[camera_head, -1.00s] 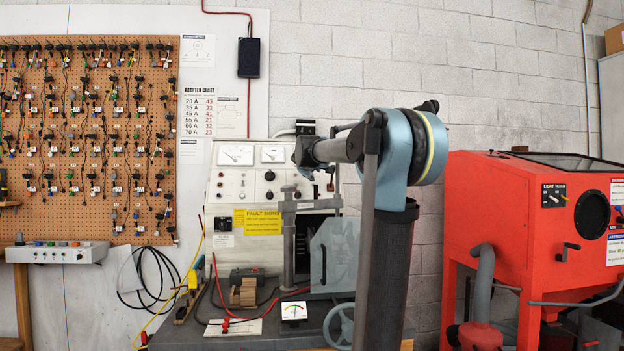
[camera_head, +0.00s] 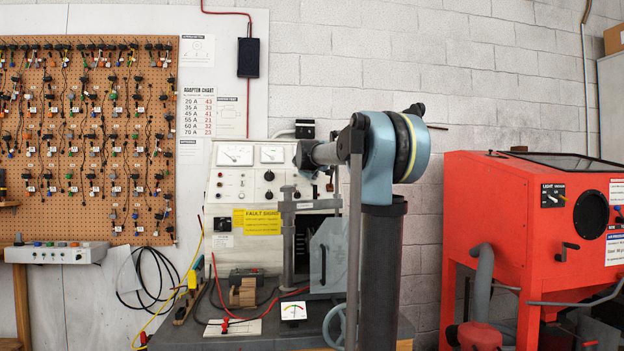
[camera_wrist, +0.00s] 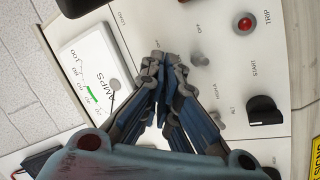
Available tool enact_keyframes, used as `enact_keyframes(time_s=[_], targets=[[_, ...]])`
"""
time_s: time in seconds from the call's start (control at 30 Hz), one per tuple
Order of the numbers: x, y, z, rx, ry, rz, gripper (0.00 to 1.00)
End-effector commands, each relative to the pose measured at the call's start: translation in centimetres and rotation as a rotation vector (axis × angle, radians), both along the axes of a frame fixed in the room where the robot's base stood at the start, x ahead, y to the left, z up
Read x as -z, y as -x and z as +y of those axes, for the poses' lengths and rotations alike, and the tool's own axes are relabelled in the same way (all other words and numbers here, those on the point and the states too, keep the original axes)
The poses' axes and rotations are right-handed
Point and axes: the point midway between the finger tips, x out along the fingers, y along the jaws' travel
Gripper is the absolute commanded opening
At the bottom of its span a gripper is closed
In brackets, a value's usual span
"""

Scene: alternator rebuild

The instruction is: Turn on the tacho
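The cream test-bench panel (camera_head: 228,188) stands behind my arm in the head view, with two dials and several knobs. In the wrist view, my gripper (camera_wrist: 162,64) is close over this panel, its fingertips drawn together with nothing visible between them. A small grey switch (camera_wrist: 199,57) marked "OFF" is just right of the fingertips, apparently apart from them. A second small switch (camera_wrist: 208,90) lies beside the right finger. No tacho label is readable, so I cannot tell which control belongs to the tacho. In the head view, my arm mostly hides my gripper.
The wrist view shows the AMPS dial (camera_wrist: 88,82) on the left, a red trip button (camera_wrist: 244,24) and a black knob (camera_wrist: 264,110) on the right. In the head view, a clear guard (camera_head: 328,250) stands below the panel, and a red cabinet (camera_head: 490,215) on the right.

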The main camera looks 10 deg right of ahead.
Motion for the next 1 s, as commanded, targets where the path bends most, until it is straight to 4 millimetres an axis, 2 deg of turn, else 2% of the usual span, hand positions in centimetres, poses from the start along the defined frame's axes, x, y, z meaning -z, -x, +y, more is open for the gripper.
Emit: enact_keyframes(time_s=[0.47,1.0], targets=[[-0.2,0.0,0.0,0.003,-0.003,0.067,0.0],[-1.5,-0.6,0.1,0.001,-0.003,0.399,0.0]])
